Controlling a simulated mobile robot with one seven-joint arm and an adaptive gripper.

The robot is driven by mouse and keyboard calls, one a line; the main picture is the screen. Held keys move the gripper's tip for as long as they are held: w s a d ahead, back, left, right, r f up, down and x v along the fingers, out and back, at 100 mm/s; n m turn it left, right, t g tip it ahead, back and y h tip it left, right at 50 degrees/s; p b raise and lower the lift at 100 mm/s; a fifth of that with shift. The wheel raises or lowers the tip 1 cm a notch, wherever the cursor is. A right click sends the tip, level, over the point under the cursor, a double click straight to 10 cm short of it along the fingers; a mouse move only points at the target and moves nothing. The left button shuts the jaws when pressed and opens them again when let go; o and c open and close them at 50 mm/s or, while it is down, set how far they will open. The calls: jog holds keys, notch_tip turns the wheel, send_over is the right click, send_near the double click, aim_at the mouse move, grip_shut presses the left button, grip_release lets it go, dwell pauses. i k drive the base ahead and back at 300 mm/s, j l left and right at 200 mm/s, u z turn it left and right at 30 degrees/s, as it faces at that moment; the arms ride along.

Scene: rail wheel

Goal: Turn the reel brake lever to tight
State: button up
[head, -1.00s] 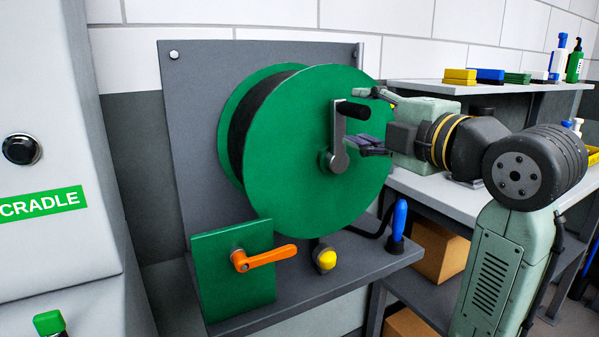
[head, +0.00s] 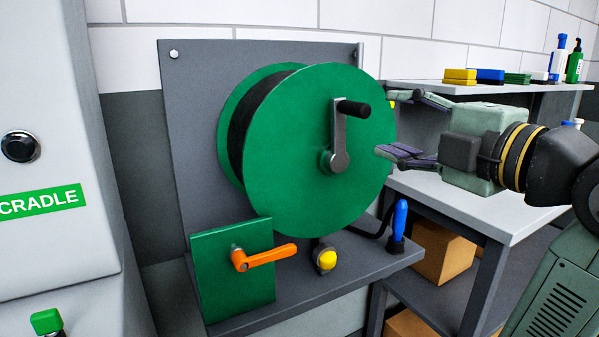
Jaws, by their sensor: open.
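The orange reel brake lever (head: 264,257) is mounted on a green plate (head: 230,285) at the lower left of the reel. Its handle points right, tilted slightly upward. The green reel (head: 290,170) stands above and behind it, with a metal crank (head: 338,140) and a black crank knob (head: 354,108) pointing up. My gripper (head: 398,122) is open and empty, with its fingers pointing left, just right of the reel. It is apart from the crank and well above and to the right of the brake lever.
A yellow knob (head: 326,258) sits on the shelf (head: 300,295) just right of the lever. A blue-handled tool (head: 399,220) stands at the shelf's right end. A grey cabinet labelled CRADLE (head: 60,150) fills the left. A workbench (head: 470,205) stands at right.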

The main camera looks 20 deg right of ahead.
aim_at(241, 262)
jog(key=k+l, duration=0.1)
jog(key=k, duration=0.9)
